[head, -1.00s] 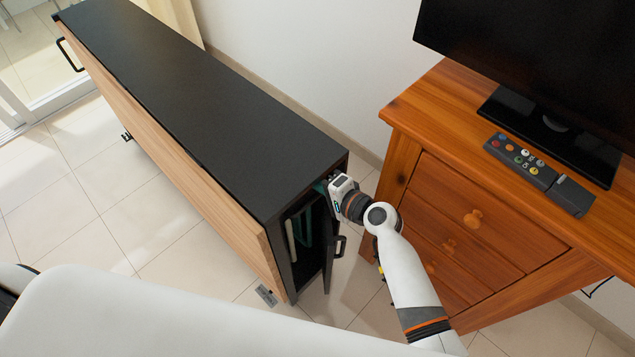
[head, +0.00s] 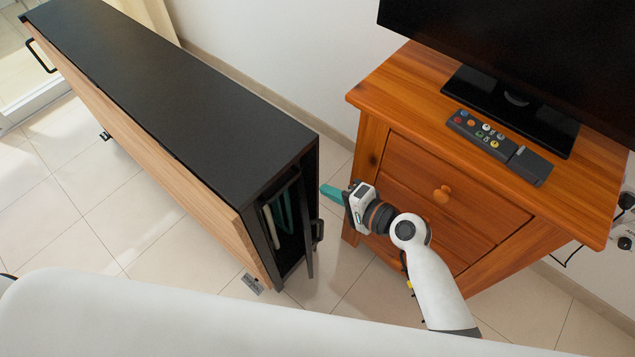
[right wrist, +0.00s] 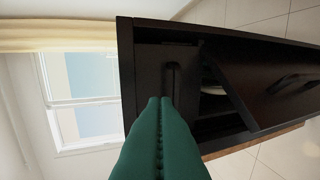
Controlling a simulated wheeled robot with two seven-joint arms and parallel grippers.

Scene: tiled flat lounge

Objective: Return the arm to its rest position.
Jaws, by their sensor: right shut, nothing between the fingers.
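My right gripper (head: 328,190) is shut and empty, with its green fingers pointing left. It is in the gap between the black cabinet (head: 190,110) and the wooden drawer unit (head: 440,195), apart from the cabinet's end. My white right arm (head: 437,285) reaches up to it from the lower right. In the right wrist view, the shut green fingers (right wrist: 163,140) point at the cabinet's dark end, where a door (right wrist: 265,85) stands ajar beside an opening. My left gripper is not in view.
A black television (head: 520,60) and a remote (head: 500,145) are on the drawer unit. The cabinet's partly open narrow door (head: 309,225) shows light rails inside. Bare floor tiles (head: 345,280) lie between the cabinet and my arm.

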